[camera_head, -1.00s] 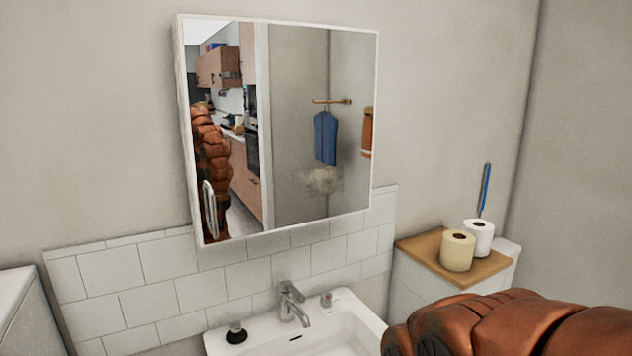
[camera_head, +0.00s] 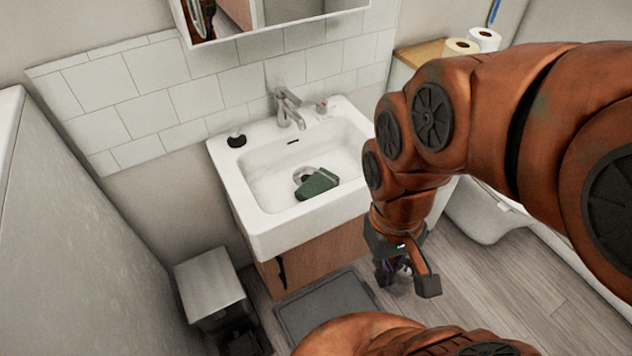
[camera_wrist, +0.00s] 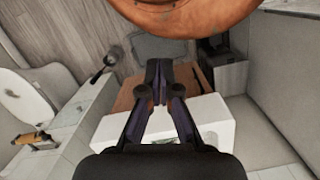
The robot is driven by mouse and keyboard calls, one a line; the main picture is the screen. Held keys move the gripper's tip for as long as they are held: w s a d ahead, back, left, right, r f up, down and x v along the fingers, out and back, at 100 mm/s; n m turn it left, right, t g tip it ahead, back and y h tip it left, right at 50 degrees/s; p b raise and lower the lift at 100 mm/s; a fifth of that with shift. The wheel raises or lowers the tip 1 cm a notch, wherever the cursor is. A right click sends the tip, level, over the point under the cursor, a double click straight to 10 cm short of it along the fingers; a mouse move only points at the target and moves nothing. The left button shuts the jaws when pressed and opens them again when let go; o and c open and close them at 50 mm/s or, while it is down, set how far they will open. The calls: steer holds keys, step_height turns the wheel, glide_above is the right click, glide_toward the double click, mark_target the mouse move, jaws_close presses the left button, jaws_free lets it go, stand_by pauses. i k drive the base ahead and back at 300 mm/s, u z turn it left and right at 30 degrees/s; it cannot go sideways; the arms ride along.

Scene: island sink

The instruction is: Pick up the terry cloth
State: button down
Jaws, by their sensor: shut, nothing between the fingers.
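A dark green, folded-looking piece (camera_head: 317,183), apparently the terry cloth, lies in the basin of the white sink (camera_head: 262,225) beside the drain. A small greenish patch in the sink also shows in the wrist view, partly behind my gripper. My gripper (camera_head: 405,280) hangs to the right of the sink cabinet, apart from the cloth, and points down. In the wrist view my gripper (camera_wrist: 158,75) has its fingertips together with nothing held, and the white sink lies behind the fingers.
A bin (camera_head: 208,280) and a grey mat (camera_head: 325,305) are on the floor. A mirror cabinet (camera_head: 285,42) hangs above. Toilet rolls (camera_head: 484,40) sit at right.

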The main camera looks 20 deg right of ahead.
mark_target(323, 180)
steer(key=k, duration=0.5)
steer(key=u, duration=3.8)
steer(key=k, duration=1.35)
steer(key=z, duration=1.6)
steer(key=i, duration=0.5)
steer(key=z, duration=0.05)
